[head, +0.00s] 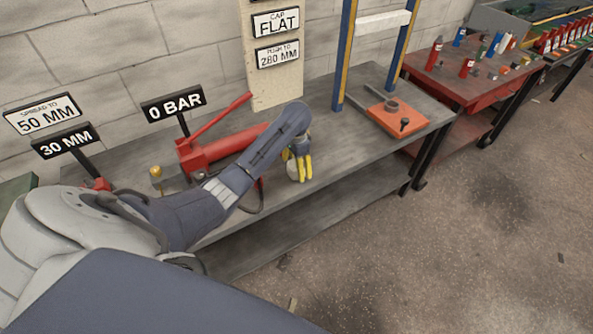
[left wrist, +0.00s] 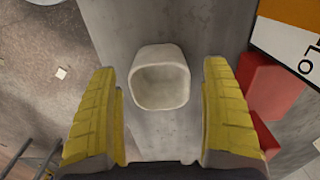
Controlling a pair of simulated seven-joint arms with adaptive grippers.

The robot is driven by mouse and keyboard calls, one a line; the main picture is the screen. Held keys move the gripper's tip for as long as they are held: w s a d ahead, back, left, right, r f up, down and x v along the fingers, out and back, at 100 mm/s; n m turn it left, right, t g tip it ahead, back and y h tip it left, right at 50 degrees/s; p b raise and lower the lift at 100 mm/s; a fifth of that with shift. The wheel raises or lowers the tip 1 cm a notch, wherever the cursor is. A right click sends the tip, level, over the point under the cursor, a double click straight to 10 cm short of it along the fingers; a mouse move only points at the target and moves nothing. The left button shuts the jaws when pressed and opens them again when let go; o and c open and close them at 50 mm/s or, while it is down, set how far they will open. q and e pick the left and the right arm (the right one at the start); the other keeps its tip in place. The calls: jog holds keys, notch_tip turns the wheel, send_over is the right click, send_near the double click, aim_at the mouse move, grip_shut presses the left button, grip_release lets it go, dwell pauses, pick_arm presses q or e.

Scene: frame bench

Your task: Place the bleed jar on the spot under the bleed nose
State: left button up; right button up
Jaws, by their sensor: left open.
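The bleed jar, a small off-white open cup (left wrist: 160,82), stands upright on the grey bench (left wrist: 165,30) and looks empty. In the left wrist view it sits between and just beyond my two yellow fingers. In the head view the jar (head: 292,172) is partly covered by my left gripper (head: 301,172), which points down over it. My left gripper is open, with a gap on both sides of the jar. I cannot make out the bleed nose or the spot under it. My right gripper is out of view.
A red hand pump (head: 215,146) with a raised handle lies left of the gripper. A blue and yellow frame (head: 345,55) and an orange plate (head: 388,124) stand to the right. Signs (head: 173,105) line the back. The bench's front edge is close to the jar.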

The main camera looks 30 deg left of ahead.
pick_arm(q)
jog(key=shift+f, duration=1.3)
jog(key=shift+c, duration=0.3)
jog(key=c, duration=1.3)
jog(key=shift+c, duration=0.2)
jog(key=shift+r, duration=0.15)
